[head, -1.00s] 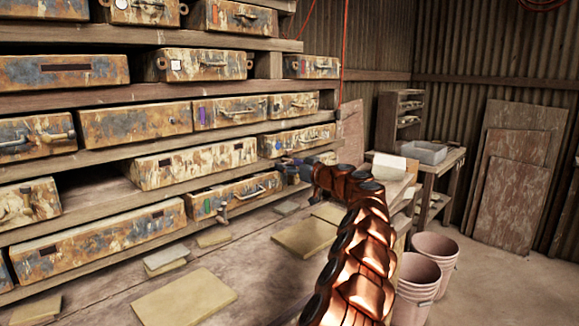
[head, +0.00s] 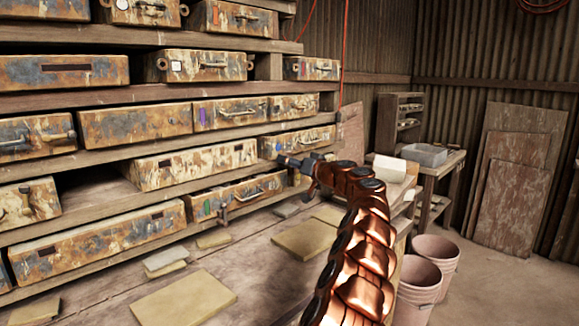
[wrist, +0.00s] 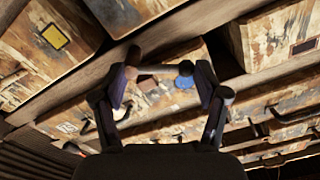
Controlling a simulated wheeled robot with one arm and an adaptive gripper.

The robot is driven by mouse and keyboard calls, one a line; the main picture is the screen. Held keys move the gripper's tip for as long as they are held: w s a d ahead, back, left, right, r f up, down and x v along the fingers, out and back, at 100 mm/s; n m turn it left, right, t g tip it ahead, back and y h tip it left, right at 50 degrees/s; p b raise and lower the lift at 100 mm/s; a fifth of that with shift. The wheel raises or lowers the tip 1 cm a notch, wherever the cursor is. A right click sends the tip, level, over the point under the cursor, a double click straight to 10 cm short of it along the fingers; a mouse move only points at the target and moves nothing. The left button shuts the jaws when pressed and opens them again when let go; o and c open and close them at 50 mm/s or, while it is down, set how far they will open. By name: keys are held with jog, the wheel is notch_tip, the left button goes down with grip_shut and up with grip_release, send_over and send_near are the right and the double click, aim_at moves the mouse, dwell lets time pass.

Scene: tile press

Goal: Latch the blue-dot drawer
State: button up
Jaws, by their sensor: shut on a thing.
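The blue dot (wrist: 183,83) shows in the wrist view on a worn, rust-and-cream drawer front (wrist: 160,104), just beside the right fingertip. My gripper (wrist: 158,72) has its two fingers on either side of a short pale bar in front of this drawer, and is shut on it. In the head view my gripper (head: 284,160) reaches the shelf at the lower left end of a drawer (head: 300,141) with a pale handle. The fingers are small and dark there, and hide part of the shelf edge. I cannot tell whether the drawer sits fully flush.
A drawer with a green mark (head: 207,208) sits below and left. A yellow-marked drawer (wrist: 54,37) is at the wrist view's upper left. Flat tiles (head: 185,300) lie on the bench. Buckets (head: 437,250) and a side table (head: 440,170) stand right of my arm.

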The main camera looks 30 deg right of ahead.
aim_at(291, 155)
jog(key=m, duration=0.1)
jog(key=m+p, duration=0.1)
jog(key=m, duration=0.1)
jog(key=shift+d+r, duration=0.35)
jog(key=shift+r, duration=0.05)
jog(key=m, duration=0.1)
jog(key=m+p, duration=0.2)
jog(key=shift+w+d+r+m, duration=0.1)
jog(key=shift+d+r+m, duration=0.15)
jog(key=shift+d+m, duration=0.1)
jog(key=m+p, duration=0.1)
jog(key=m, duration=0.1)
jog(key=d+m+p, duration=0.1)
jog(key=m+p, duration=0.1)
jog(key=shift+w, duration=0.1)
jog(key=shift+w+d+f+m+p, duration=0.1)
jog(key=shift+m+p, duration=0.2)
jog(key=shift+m, duration=0.25)
jog(key=shift+d+m+p, duration=0.1)
jog(key=shift+m+p, duration=0.15)
jog(key=shift+m, duration=0.25)
jog(key=shift+a, duration=0.1)
jog(key=shift+c, duration=0.2)
jog(key=o, duration=1.1)
jog(key=shift+w, duration=0.1)
